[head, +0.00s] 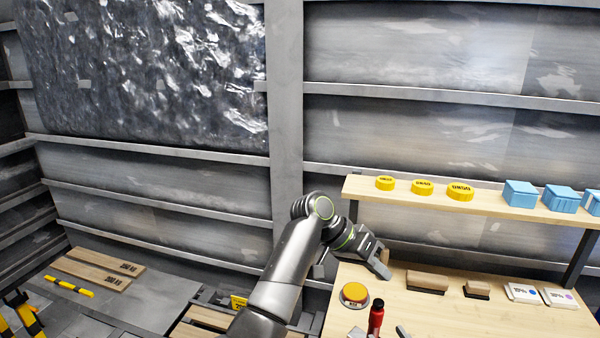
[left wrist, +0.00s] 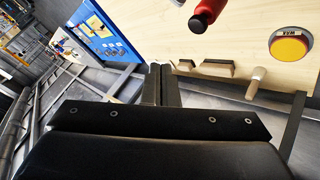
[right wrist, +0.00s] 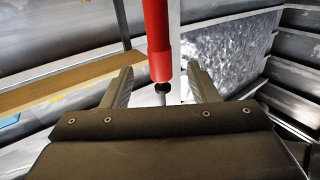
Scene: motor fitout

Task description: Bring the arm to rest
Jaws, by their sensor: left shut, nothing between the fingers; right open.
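My left gripper (head: 380,265) reaches in over the back left corner of the wooden bench (head: 450,318). In the left wrist view its two fingers (left wrist: 161,84) are pressed together with nothing between them. My right gripper shows in the right wrist view with its fingers (right wrist: 162,90) apart. A red cylinder (right wrist: 157,40) with a dark end piece stands in line with the gap between them; I cannot tell whether it touches a finger. A red, dark-topped object (head: 375,320) also shows at the bench's front in the head view.
A yellow-topped round tin (head: 355,292) sits on the bench near my left gripper. Brushes (head: 427,283) and small white boxes (head: 525,293) lie to the right. A raised shelf (head: 490,205) behind holds yellow tins (head: 422,187) and blue boxes (head: 520,193). Planks (head: 97,268) lie far left.

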